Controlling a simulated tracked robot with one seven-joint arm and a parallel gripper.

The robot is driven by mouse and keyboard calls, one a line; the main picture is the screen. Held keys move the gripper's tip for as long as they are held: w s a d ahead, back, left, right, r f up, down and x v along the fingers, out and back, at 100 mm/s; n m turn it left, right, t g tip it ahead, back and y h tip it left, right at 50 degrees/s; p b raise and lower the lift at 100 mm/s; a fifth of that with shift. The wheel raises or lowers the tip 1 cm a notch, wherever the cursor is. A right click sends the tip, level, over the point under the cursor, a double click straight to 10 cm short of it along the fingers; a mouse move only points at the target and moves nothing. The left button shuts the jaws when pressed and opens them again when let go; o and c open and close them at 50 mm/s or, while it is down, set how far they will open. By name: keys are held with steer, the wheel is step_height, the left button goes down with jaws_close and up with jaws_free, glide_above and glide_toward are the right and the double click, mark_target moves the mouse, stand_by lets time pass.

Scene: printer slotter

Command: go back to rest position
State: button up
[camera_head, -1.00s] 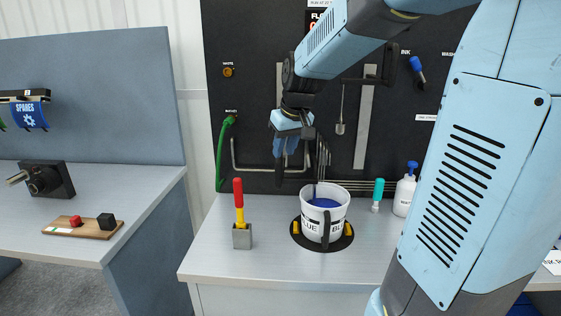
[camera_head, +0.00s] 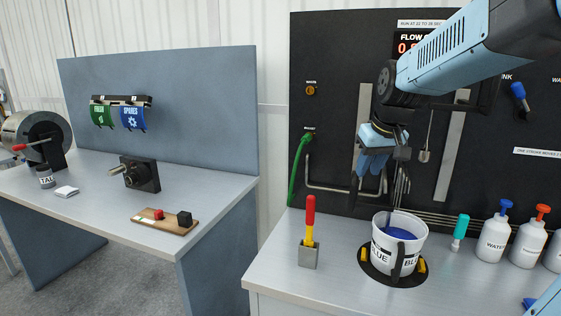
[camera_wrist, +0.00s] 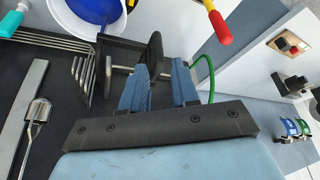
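My gripper (camera_head: 372,182) hangs fingers-down in front of the dark board, above and a little left of the white bucket. In the wrist view its two blue fingers (camera_wrist: 160,72) stand apart with a gap between them. A dark rounded piece (camera_wrist: 155,47) shows by the fingertips; I cannot tell what it belongs to. The white bucket (camera_head: 383,246) holds blue liquid and sits in a black ring with yellow blocks on the bench. A thin dark rod stands in the liquid. The bucket also shows at the top of the wrist view (camera_wrist: 68,18).
A red-and-yellow-handled tool (camera_head: 309,222) stands in a grey block left of the bucket. A teal-handled tool (camera_head: 460,228) and white bottles (camera_head: 493,240) stand to its right. A green hose (camera_head: 296,172) hangs on the board. A second bench (camera_head: 215,190) stands left, beyond a gap.

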steer(key=s+f+m+t, duration=0.1)
steer(key=s+m, duration=0.1)
steer(key=s, duration=1.6)
steer(key=shift+s+a+f+h, duration=0.2)
steer(key=shift+a+f+h, duration=0.05)
steer(key=shift+f+h, duration=0.15)
stand_by(0.9)
